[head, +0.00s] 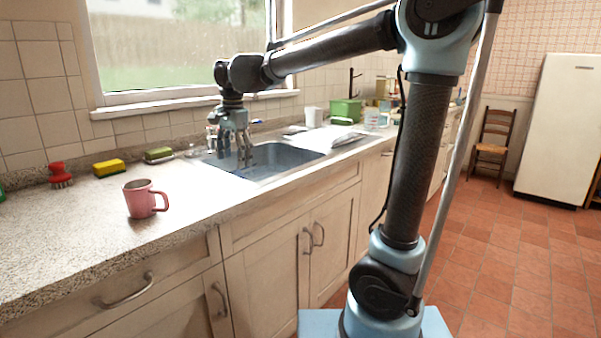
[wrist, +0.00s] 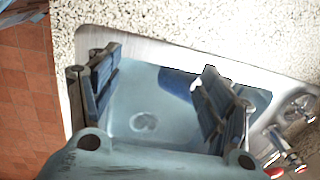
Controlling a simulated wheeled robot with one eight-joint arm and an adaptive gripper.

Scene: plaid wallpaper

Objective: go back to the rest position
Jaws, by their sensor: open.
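My gripper (head: 236,158) hangs pointing down over the sink (head: 282,160), from an arm stretched out across the counter. In the wrist view my gripper (wrist: 160,95) has its two dark fingers spread wide apart with nothing between the tips. Below it lies the sink basin (wrist: 125,110) with its round drain. A blue object (wrist: 177,82) is in the basin, partly hidden by the right finger; I cannot tell what it is.
A pink mug (head: 141,199) stands on the speckled counter (head: 60,235) left of the sink. A red brush (head: 60,175), a yellow sponge (head: 109,168) and a green sponge (head: 158,155) lie along the wall. The faucet (wrist: 283,140) is beside the basin. A green box (head: 346,110) stands beyond the sink.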

